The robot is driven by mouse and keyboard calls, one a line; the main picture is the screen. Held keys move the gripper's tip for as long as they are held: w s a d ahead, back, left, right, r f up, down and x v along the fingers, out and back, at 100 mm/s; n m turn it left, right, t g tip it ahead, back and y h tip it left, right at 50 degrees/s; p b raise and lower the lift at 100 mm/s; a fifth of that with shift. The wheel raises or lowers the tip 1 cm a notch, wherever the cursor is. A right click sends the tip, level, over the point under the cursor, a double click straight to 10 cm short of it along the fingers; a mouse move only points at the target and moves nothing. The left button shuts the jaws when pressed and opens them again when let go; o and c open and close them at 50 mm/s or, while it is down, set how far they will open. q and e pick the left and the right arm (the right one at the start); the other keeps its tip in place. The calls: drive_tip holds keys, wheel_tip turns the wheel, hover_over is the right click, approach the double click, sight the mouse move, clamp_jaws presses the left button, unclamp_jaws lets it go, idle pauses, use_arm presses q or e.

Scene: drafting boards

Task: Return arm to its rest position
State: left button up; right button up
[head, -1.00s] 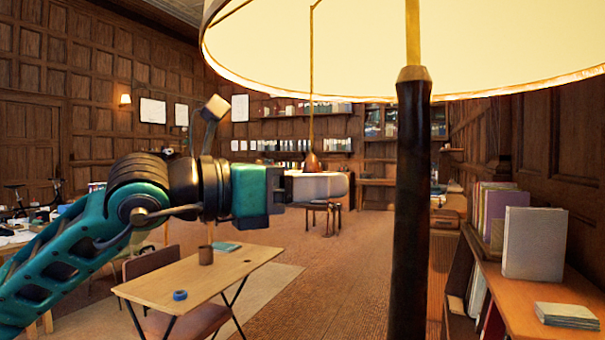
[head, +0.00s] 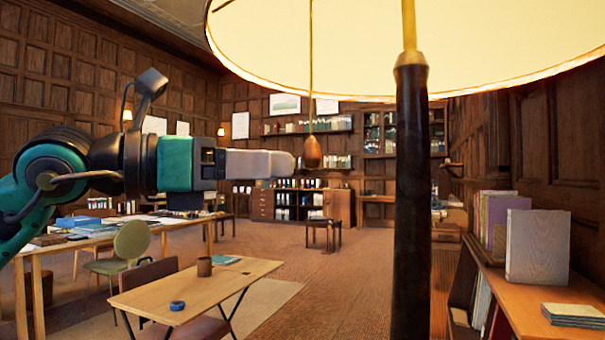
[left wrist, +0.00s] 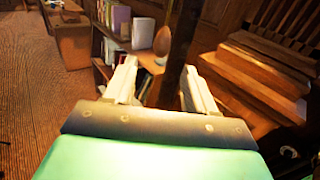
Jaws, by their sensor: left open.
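My left gripper (head: 290,163) reaches in from the left in the head view, roughly level, with pale fingers pointing right. It is open and empty. In the left wrist view its two fingers (left wrist: 160,72) stand apart. A wooden pull knob (head: 312,152) hangs on a cord from the lit lampshade (head: 330,40), just right of the fingertips in the picture. The knob also shows in the left wrist view (left wrist: 162,40), beyond the fingertips. My right gripper is in neither view.
The dark lamp post (head: 411,200) stands right of the knob. A low bookcase (head: 530,300) with books stands at the right. A small folding table (head: 190,290) with a mug (head: 204,266) and blue tape (head: 177,305) lies below the arm. A larger desk (head: 90,243) is behind the arm.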

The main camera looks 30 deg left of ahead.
use_arm(q)
drive_tip(key=shift+s+a, duration=0.3)
drive_tip(key=shift+s, duration=0.15)
drive_tip(key=shift+d, duration=0.1)
